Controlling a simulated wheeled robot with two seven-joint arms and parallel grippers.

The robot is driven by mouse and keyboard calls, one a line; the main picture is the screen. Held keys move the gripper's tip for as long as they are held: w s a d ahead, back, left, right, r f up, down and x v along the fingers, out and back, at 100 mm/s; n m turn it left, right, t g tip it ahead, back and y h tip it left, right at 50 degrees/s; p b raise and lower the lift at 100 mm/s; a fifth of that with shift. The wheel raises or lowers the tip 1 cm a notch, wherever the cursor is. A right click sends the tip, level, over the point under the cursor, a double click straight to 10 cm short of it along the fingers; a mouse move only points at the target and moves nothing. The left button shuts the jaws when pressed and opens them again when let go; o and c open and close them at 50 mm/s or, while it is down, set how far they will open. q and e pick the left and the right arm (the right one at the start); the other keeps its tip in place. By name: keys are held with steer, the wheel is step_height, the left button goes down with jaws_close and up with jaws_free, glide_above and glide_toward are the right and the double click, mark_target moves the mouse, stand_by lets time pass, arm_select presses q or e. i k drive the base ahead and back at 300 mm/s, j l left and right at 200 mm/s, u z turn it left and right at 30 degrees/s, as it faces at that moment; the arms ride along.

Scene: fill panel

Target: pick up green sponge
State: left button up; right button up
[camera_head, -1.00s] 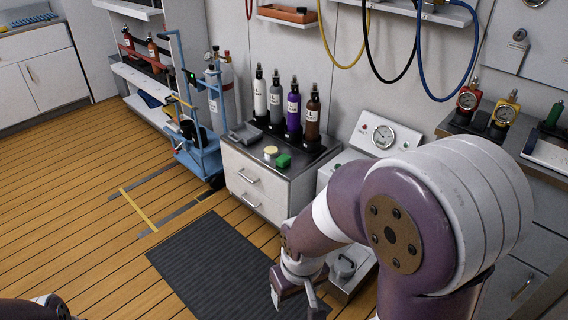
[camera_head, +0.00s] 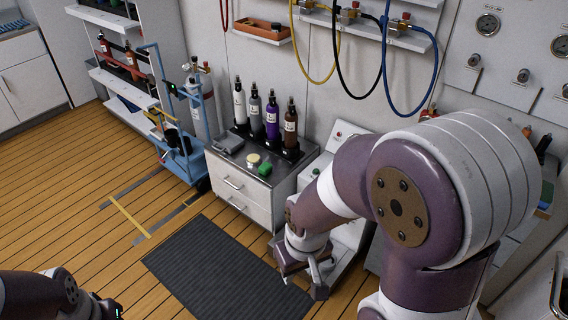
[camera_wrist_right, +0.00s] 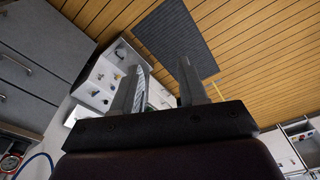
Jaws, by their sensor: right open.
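The green sponge (camera_head: 265,169) lies on the dark top of a low white cabinet (camera_head: 226,170), near its front edge, beside a round yellow-topped item (camera_head: 252,160). My right gripper (camera_head: 301,284) is open and empty, low in front of the cabinet and to the right of the sponge, well apart from it. In the right wrist view its two fingers (camera_wrist_right: 168,88) stand apart with nothing clear between them. My left arm shows at the lower left of the head view, with the gripper's fingers barely in the picture.
Several bottles (camera_head: 272,118) stand in a row at the back of the cabinet top. A grey tray (camera_head: 228,142) lies left of the sponge. A blue cart (camera_head: 180,150) with a gas cylinder stands to the left. A dark mat (camera_head: 222,268) covers the floor in front.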

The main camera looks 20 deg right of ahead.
mark_target(265, 168)
steer(key=i+z, duration=0.45)
steer(key=i+j+z, duration=0.2)
steer(key=z, duration=0.2)
steer(key=i+j+z, duration=0.25)
steer(key=z, duration=0.2)
steer(key=i+j, duration=0.4)
steer(key=i+j+z, duration=0.1)
steer(key=i+j, duration=0.3)
steer(key=j, duration=0.2)
steer(key=i+j+z, duration=0.1)
steer(key=i+j, duration=0.3)
steer(key=j, duration=0.15)
steer(key=i+j, duration=0.4)
steer(key=j, duration=0.15)
